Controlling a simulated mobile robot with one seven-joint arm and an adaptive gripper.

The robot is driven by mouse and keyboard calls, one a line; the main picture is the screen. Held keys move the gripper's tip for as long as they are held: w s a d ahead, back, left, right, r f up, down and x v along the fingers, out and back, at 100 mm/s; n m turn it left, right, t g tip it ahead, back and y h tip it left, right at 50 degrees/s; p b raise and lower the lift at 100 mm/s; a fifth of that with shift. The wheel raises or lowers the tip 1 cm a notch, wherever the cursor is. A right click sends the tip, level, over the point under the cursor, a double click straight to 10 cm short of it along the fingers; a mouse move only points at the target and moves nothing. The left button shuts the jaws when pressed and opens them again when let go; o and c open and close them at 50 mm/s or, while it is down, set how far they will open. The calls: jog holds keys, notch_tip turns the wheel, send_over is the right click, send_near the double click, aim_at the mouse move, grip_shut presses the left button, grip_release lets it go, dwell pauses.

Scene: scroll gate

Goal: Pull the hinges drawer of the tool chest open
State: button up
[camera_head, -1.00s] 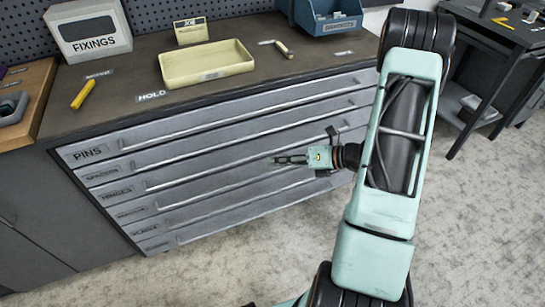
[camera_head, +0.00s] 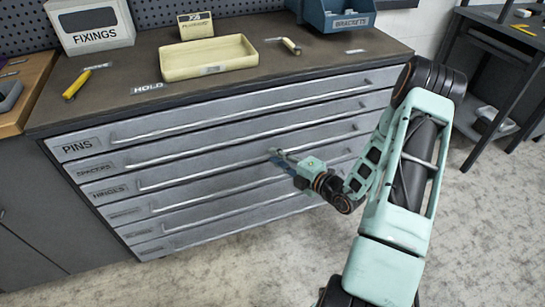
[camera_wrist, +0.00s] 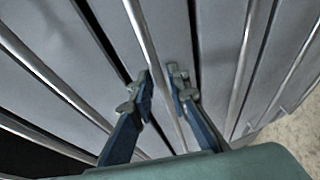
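The tool chest has a stack of wide grey drawers with long bar handles. The hinges drawer (camera_head: 122,190) is third from the top, labelled HINGES, and looks flush with its neighbours. Its handle (camera_head: 200,174) runs along the front. My gripper (camera_head: 275,153) is at the middle of this handle in the head view. In the wrist view, my gripper (camera_wrist: 160,76) has its two fingers apart, one on each side of a handle bar (camera_wrist: 141,28). The bar passes between the fingertips, with a gap visible beside it. The head view is too small to show the fingers clearly.
The pins drawer (camera_head: 80,147) and spacers drawer (camera_head: 95,168) are above, with more drawers below. On the chest top stand a yellow tray (camera_head: 208,60), a fixings box (camera_head: 90,25) and a blue brackets bin (camera_head: 340,18). The floor (camera_head: 270,260) before the chest is clear.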

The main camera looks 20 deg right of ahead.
jog(key=shift+x, duration=0.95)
grip_shut()
